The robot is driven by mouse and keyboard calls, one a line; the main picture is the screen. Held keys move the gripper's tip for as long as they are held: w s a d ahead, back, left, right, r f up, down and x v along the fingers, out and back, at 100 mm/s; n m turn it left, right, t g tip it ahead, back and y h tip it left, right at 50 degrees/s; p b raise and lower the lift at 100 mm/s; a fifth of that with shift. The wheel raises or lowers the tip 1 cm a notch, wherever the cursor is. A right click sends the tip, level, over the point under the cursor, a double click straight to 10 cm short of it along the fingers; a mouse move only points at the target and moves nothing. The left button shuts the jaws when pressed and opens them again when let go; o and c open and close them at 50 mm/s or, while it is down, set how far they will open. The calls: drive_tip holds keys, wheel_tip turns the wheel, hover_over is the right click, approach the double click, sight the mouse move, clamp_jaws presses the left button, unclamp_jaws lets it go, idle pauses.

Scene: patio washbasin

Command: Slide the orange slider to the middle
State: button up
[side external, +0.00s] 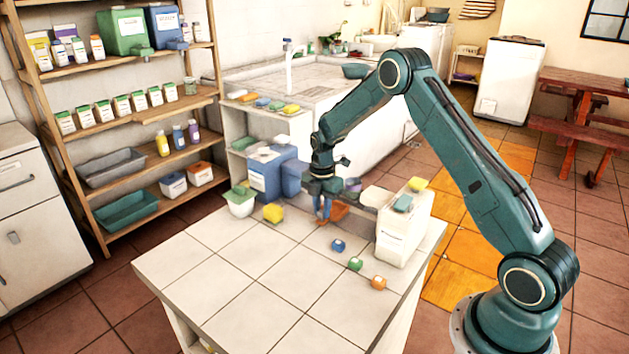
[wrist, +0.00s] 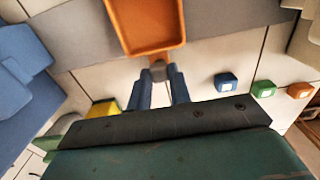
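The orange slider (wrist: 148,28) shows at the top of the wrist view as a shallow tray-like piece with a raised rim. A small grey knob (wrist: 158,71) sits at its near end. In the side view the slider (side external: 339,210) is mostly hidden behind my gripper (side external: 322,218). My gripper points down over the table. In the wrist view its two blue fingers (wrist: 158,92) stand apart with a gap between them, and the knob is at or just beyond their tips. I cannot tell whether they touch it. A grey strip (wrist: 85,32) runs on both sides of the slider.
A blue (side external: 338,245), a green (side external: 355,264) and an orange block (side external: 379,283) stand right of my gripper. A white box (side external: 402,235) is beyond them. A yellow block (side external: 273,212) and blue dispenser (side external: 268,174) are left. The front of the tiled table (side external: 240,290) is clear.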

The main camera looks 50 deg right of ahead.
drive_tip(key=o, duration=0.4)
drive_tip(key=shift+o, duration=0.2)
drive_tip(key=shift+r, duration=0.1)
wheel_tip(320, 180, up, 14)
idle(0.5)
